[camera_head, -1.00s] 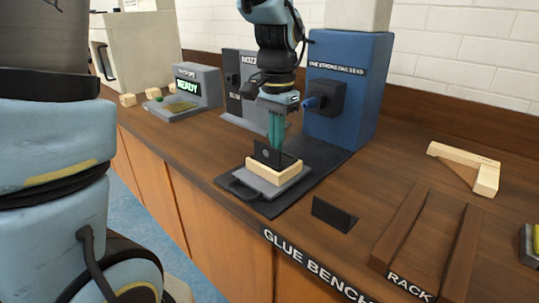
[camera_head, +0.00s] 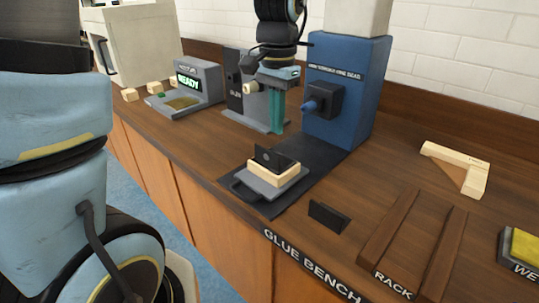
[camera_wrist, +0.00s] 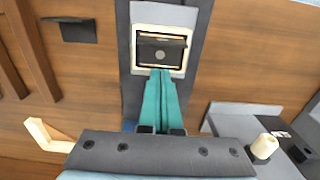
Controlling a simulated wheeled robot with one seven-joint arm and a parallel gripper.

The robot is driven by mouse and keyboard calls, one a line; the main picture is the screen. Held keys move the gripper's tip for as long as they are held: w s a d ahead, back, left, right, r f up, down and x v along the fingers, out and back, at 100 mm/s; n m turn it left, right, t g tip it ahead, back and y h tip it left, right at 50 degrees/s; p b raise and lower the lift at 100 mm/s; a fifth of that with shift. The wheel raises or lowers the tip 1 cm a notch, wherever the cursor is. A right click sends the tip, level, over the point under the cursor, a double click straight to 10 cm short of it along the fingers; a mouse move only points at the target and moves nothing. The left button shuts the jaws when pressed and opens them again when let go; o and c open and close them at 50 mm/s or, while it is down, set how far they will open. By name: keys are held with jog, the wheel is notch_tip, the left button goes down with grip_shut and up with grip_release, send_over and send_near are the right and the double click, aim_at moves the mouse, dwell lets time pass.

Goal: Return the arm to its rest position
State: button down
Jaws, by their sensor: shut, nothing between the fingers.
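My gripper (camera_head: 278,128) has teal fingers pointing down and hangs in the air above the dark mat, in front of the blue machine. Its fingers are together with nothing between them. In the wrist view my gripper (camera_wrist: 158,74) points toward the grey tray. A light wooden frame (camera_head: 262,178) sits on the grey tray (camera_head: 252,187), with a dark plate (camera_head: 274,160) standing in it. The fingers are apart from the plate and frame. The tray, frame and plate also show at the top of the wrist view.
The blue machine (camera_head: 335,95) stands close behind my gripper. A grey nozzle stand (camera_head: 236,92) and a READY device (camera_head: 190,88) are to its left. A wooden corner piece (camera_head: 470,178), the rack (camera_head: 415,240) and a small black plate (camera_head: 328,217) lie to the right.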

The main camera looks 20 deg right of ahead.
jog(key=a+f+n, duration=0.2)
jog(key=a+n, duration=0.1)
jog(key=a, duration=0.5)
jog(key=a+f+n+t, duration=0.1)
jog(key=a+n, duration=0.3)
jog(key=a, duration=0.5)
jog(key=w+a+f+n, duration=0.1)
jog(key=a+f+n, duration=0.2)
jog(key=a, duration=0.5)
jog(key=shift+a+f+n+t, duration=0.2)
jog(key=shift+f+n+t, duration=0.1)
jog(key=shift+n, duration=0.2)
jog(key=shift+w, duration=0.15)
